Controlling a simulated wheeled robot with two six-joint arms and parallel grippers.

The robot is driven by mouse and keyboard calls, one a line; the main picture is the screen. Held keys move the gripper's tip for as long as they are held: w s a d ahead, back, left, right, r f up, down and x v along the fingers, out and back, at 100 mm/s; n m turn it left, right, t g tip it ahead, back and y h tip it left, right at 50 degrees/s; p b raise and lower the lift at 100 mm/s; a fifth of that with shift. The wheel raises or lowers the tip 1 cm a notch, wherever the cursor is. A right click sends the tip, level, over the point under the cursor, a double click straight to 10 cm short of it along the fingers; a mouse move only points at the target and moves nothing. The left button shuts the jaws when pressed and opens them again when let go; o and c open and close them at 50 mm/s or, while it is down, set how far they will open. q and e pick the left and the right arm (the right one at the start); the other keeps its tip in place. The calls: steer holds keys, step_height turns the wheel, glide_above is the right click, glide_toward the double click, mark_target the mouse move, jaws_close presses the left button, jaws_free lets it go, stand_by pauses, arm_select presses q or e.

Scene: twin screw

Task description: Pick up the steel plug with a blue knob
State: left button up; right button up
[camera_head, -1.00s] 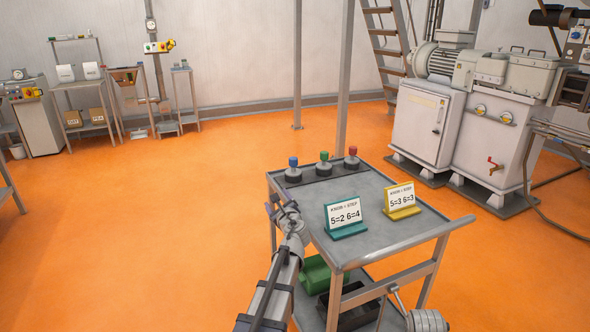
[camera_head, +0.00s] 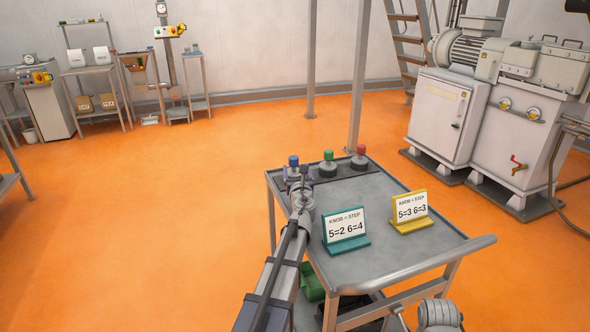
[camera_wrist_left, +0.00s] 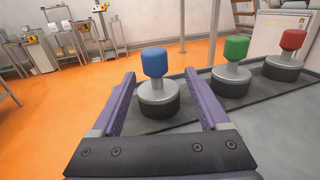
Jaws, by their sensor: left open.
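The steel plug with a blue knob (camera_head: 293,161) stands upright in a dark round base at the far left corner of the cart top, partly hidden by my left gripper in the head view. In the left wrist view the blue-knobbed plug (camera_wrist_left: 156,84) stands between and just beyond the fingers. My left gripper (camera_head: 298,180) is open, its two purple fingers (camera_wrist_left: 160,97) apart with nothing held. The green-knobbed plug (camera_head: 328,160) and red-knobbed plug (camera_head: 360,157) stand in a row to the right. Part of my right arm shows at the bottom; its gripper fingers are not visible.
The grey cart (camera_head: 385,251) carries a teal sign (camera_head: 346,231) reading 5=2 6=4 and a yellow sign (camera_head: 410,211) reading 5=3 6=3, both in front of the plugs. A green item (camera_head: 312,284) sits on the lower shelf. Orange floor is clear left of the cart.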

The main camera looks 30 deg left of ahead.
arm_select(q)
steer(key=shift+a+x, duration=0.2)
steer(key=shift+x, duration=3.5)
steer(key=shift+s, duration=0.2)
jaws_close()
